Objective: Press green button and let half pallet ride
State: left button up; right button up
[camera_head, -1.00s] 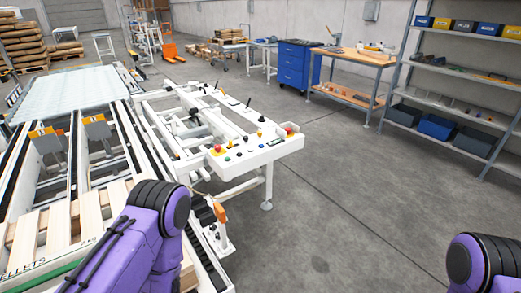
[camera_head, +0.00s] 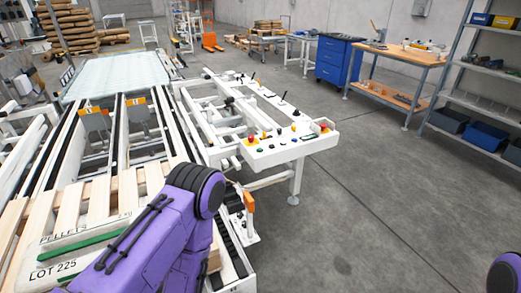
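The white control panel (camera_head: 290,147) stands right of the conveyor, with several small buttons, knobs and levers on top. A small dark green button (camera_head: 259,149) appears near its left front corner. Red buttons on yellow bases sit near its left (camera_head: 251,139) and right (camera_head: 324,128) ends. A wooden slatted pallet (camera_head: 98,200) lies on the conveyor at lower left, with printed boards in front reading "PELLETS" and "LOT 225". One purple arm of mine crosses in front of the pallet and hides part of it. Another purple arm part shows at the lower right edge. Neither gripper is visible.
The conveyor's dark rails (camera_head: 110,145) run back to a pale roller section (camera_head: 117,75). A blue drawer cabinet (camera_head: 335,62), a workbench (camera_head: 400,55) and shelving (camera_head: 480,90) stand at the back right. Open grey floor (camera_head: 390,205) lies right of the panel.

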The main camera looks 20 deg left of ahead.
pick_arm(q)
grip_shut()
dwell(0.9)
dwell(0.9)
